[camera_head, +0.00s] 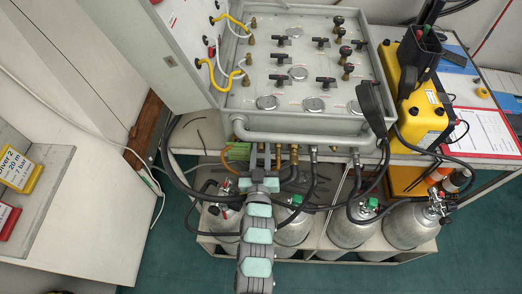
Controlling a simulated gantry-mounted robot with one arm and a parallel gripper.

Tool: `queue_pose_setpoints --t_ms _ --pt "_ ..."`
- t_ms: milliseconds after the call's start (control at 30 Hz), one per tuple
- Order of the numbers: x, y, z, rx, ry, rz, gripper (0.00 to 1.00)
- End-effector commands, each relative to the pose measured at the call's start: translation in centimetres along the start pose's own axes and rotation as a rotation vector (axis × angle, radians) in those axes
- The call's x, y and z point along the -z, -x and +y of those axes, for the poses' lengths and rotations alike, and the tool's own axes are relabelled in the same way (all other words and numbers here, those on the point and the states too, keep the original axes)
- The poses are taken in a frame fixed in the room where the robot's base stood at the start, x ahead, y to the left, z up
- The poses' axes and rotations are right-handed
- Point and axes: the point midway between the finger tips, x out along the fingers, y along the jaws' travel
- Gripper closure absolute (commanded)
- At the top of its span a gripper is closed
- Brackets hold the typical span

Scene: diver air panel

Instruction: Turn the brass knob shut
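The air panel (305,105) is a pale grey case tilted open at the top centre. Several small brass fittings with knob-like bodies stand along its left side, one of them a brass knob (249,59). Dark-capped knobs on brass stems (345,52) stand at its upper right. I cannot tell which of these is the task's knob. My arm rises from the bottom centre, and my gripper (260,158) is below the panel's front rail, apart from the knobs in the picture. Its fingers are small and blend with the hose fittings behind, so their opening is unclear.
A grey rail (300,137) runs along the panel's front, with black hoses hanging below. Several gas cylinders (410,225) stand in a rack underneath. A yellow unit with a black handset (420,115) and a red clipboard (480,132) are at the right. Yellow and white hoses cross the panel's left side.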

Motion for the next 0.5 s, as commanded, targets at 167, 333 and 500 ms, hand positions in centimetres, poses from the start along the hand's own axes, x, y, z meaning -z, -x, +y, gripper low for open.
queue_pose_setpoints --t_ms 167,333,500 --pt "-0.01 0.01 -0.01 0.0 0.0 0.0 0.91" --pt "-0.02 0.02 -0.01 0.0 0.0 0.0 1.0" --pt "-0.05 0.02 -0.02 0.0 0.0 -0.001 1.0"
